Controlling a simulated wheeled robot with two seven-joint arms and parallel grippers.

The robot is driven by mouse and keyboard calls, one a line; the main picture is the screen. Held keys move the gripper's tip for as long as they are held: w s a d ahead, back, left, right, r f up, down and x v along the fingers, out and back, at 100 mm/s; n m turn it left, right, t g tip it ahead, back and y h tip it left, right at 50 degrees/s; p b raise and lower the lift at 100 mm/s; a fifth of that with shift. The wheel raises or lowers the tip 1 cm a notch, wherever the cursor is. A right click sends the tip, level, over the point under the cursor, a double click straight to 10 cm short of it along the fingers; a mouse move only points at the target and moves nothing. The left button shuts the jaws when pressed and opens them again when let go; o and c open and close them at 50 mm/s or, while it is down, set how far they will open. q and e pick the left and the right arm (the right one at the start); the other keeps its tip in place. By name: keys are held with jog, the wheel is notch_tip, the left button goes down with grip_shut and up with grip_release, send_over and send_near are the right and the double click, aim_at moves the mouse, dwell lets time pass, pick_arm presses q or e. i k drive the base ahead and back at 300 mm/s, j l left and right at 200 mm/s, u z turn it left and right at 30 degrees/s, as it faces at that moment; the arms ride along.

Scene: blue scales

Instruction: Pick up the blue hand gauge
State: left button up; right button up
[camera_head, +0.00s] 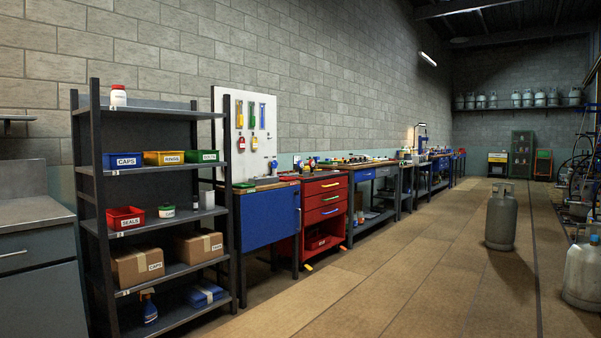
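A white pegboard (231,98) stands against the wall behind the workbench, left of centre. A slim blue item (262,115) hangs in its upper row at the right end; it looks like the blue hand gauge, but it is too small to read. A green one (251,115) and a yellow one (239,113) hang to its left. Smaller hanging items, one reddish (241,144) and one yellow (254,142), are below. Neither of my grippers is in view.
A dark shelf rack (160,212) with bins and boxes stands at the near left. A bench with a blue front (268,217) and a red tool cabinet (324,212) stand below the pegboard. Gas cylinders (500,217) stand at right. The floor (400,275) between is clear.

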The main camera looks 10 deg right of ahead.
aim_at(300, 163)
jog(key=i+j+z, duration=0.1)
jog(key=i, duration=3.15)
jog(key=l+u, duration=0.1)
jog(key=u, duration=0.2)
jog(key=i+l+u, duration=0.15)
jog(key=u, duration=0.2)
jog(key=l+u, duration=0.3)
jog(key=i+l+u, duration=0.1)
jog(key=l+u, duration=0.45)
jog(key=l, duration=0.7)
jog(key=l+u, duration=0.2)
jog(key=l, duration=0.75)
jog(key=l+u, duration=0.2)
jog(key=l, duration=0.7)
